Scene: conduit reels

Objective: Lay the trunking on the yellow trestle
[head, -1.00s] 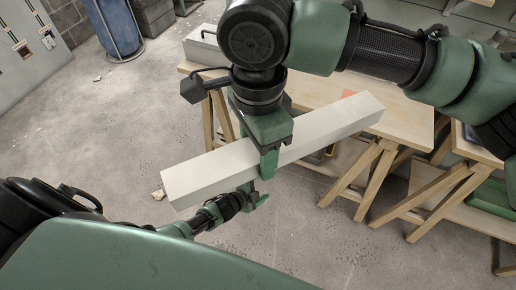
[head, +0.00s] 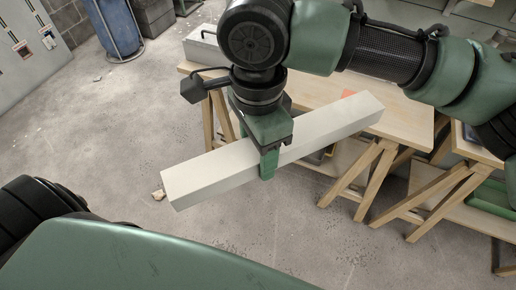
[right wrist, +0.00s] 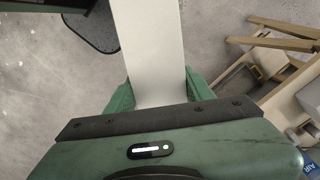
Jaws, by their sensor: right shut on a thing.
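The trunking (head: 215,172) is a long, pale, square-edged bar held in the air above the concrete floor, slanting up to the right. My right gripper (head: 269,163) is shut on it near its middle, coming down from above. In the right wrist view the trunking (right wrist: 152,45) runs away from between the green fingers. My left gripper is out of view; only part of that arm shows at the lower left. No trestle painted clearly yellow shows; a pale wooden trestle (head: 366,180) stands behind the trunking's right end.
A wooden bench top (head: 405,115) lies behind the trunking, with a grey box (head: 203,47) at its left. Another wooden trestle (head: 440,200) stands to the right. A blue drum (head: 117,30) is at the back left. The floor (head: 120,130) at left is mostly clear.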

